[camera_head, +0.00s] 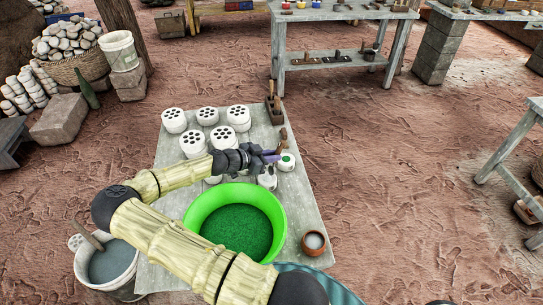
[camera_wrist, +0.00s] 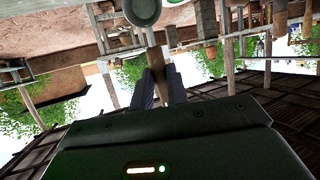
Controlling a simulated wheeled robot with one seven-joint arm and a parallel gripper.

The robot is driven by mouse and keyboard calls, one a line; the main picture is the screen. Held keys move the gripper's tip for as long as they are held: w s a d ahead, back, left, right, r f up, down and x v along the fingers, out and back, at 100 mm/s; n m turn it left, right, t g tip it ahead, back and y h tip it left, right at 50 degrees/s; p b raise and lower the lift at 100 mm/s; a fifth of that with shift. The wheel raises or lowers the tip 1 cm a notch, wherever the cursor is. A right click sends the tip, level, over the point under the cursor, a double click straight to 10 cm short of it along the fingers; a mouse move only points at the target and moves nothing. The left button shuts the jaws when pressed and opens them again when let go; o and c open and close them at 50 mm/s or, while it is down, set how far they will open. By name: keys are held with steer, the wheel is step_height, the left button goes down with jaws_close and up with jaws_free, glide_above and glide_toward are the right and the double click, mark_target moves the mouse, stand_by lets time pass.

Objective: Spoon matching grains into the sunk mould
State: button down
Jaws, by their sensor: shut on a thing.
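My gripper (camera_head: 268,157) reaches over the white-topped board, above and behind a bright green bowl (camera_head: 190,210) of dark green grains (camera_head: 237,230). In the wrist view its fingers (camera_wrist: 157,88) are shut on a brown wooden handle (camera_wrist: 154,60), which looks like a spoon's. The handle's far end is near a pale round thing (camera_wrist: 140,10), cut by the top edge; I cannot tell whether they join. A small white round piece with a green centre (camera_head: 286,161) is just right of the gripper. Several white round pieces with dark holes (camera_head: 207,115) stand behind the arm. I cannot tell which is the sunk mould.
A grey-filled bucket (camera_head: 112,262) is at left. A wooden tool holder (camera_head: 273,108) is at the back. Tables stand beyond; ground to the right is mostly clear.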

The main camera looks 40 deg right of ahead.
steer(key=shift+r, duration=0.1)
steer(key=r+y+p, duration=0.1)
steer(key=p, duration=0.2)
steer(key=shift+r+y, duration=0.25)
steer(key=shift+y, duration=0.05)
step_height(320, 180, up, 3)
steer(key=t+y+p, duration=0.1)
steer(key=y+p, duration=0.3)
steer(key=p, duration=0.2)
steer(key=shift+d+r+y, duration=0.1)
steer(key=shift+y, duration=0.2)
steer(key=shift+r+y+p, duration=0.65)
steer(key=shift+y+p, duration=0.2)
steer(key=shift+y, duration=0.25)
steer(key=shift+f, duration=0.1)
